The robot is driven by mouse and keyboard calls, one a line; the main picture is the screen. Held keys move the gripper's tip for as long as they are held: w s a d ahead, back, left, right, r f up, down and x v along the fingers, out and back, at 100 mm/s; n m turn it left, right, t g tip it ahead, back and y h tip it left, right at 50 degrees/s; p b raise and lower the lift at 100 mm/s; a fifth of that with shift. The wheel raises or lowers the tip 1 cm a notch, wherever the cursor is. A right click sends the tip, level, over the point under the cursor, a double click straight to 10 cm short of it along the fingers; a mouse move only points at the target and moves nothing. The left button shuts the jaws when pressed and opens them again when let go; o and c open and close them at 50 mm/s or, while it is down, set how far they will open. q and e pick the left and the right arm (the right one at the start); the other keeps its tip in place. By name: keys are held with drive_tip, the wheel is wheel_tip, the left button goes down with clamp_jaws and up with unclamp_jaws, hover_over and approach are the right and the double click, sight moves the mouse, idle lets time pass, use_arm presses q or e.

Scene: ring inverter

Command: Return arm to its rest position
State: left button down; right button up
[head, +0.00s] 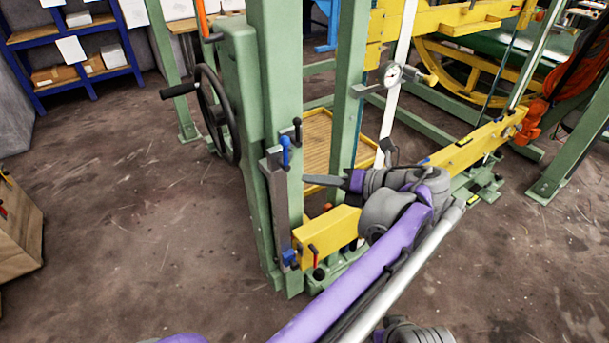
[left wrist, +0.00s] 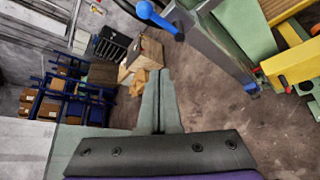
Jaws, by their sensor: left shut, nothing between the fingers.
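My left arm, purple and grey, reaches across the head view. My left gripper (head: 305,181) points left, in front of the green machine frame (head: 262,60), just right of the blue-handled lever (head: 285,152) and above the yellow beam (head: 330,232). In the left wrist view its two fingers (left wrist: 159,75) lie together, shut and empty. The blue lever handle (left wrist: 158,18) shows near the top there, apart from the fingertips. My right gripper is not in view.
A black handwheel (head: 215,115) stands out left of the green post. Blue shelves (head: 75,50) stand at the back left.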

use_arm(q)
drive_tip(key=shift+w+d, duration=0.1)
drive_tip(key=shift+w, duration=0.05)
drive_tip(key=s+a+f+n+g+h, duration=0.2)
drive_tip(key=s+a+f+n, duration=0.15)
drive_tip(key=a+n, duration=0.4)
drive_tip(key=s+a+f+n+g+h, duration=0.25)
drive_tip(key=a+f+n, duration=0.25)
drive_tip(key=a, duration=0.5)
drive_tip(key=s+a+f+n+h, duration=0.3)
drive_tip(key=s+f+n, duration=0.3)
drive_tip(key=n, duration=0.5)
drive_tip(key=s+a+f+n+t+h+p, duration=0.1)
drive_tip(key=s+a+f+n+h, duration=0.2)
drive_tip(key=s+f+n, duration=0.3)
drive_tip(key=s+n, duration=0.4)
drive_tip(key=n, duration=0.1)
drive_tip(key=shift+s+f+n, duration=0.2)
drive_tip(key=shift+n, duration=0.15)
drive_tip(key=shift+t+h, duration=0.25)
